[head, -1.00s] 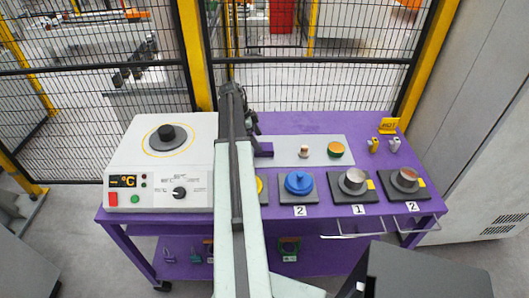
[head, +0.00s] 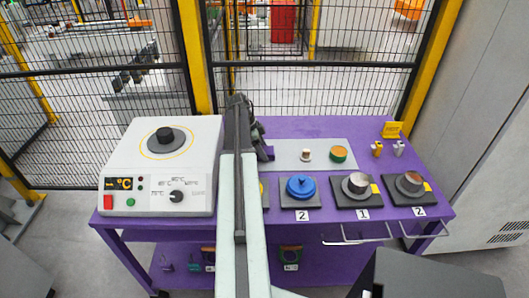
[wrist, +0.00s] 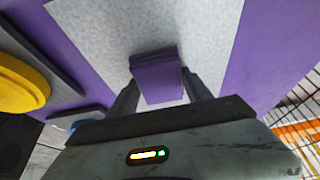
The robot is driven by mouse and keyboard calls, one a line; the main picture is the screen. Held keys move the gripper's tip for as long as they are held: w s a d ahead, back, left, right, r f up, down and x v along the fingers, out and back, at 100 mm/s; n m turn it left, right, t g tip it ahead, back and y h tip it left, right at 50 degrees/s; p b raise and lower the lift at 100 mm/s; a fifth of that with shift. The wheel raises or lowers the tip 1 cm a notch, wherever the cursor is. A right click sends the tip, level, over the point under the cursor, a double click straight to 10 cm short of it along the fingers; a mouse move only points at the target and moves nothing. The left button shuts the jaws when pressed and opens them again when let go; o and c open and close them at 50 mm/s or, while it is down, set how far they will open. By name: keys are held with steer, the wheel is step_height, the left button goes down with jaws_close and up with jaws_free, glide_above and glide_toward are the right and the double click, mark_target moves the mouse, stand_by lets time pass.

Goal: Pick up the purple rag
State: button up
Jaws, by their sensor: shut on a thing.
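The purple rag (wrist: 157,82) is a small folded piece of cloth between my gripper's two dark fingers in the wrist view. My gripper (wrist: 160,90) is shut on it. The grey plate (wrist: 175,25) shows behind the rag; I cannot tell whether the rag is touching it or just above it. In the head view a bit of the purple rag (head: 268,153) shows at the left end of the grey plate, beside my arm. My arm hides most of the gripper there.
On the purple table, a white heater (head: 185,142) stands left. A small cream-topped piece (head: 306,155) and a green-and-yellow round piece (head: 338,153) sit on the plate. A blue round part (head: 300,187) and metal parts on dark bases (head: 357,184) line the front. A mesh fence stands behind.

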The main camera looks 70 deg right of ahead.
step_height(320, 180, up, 10)
steer(key=p, duration=1)
steer(key=o, duration=0.4)
steer(key=shift+c, duration=1.2)
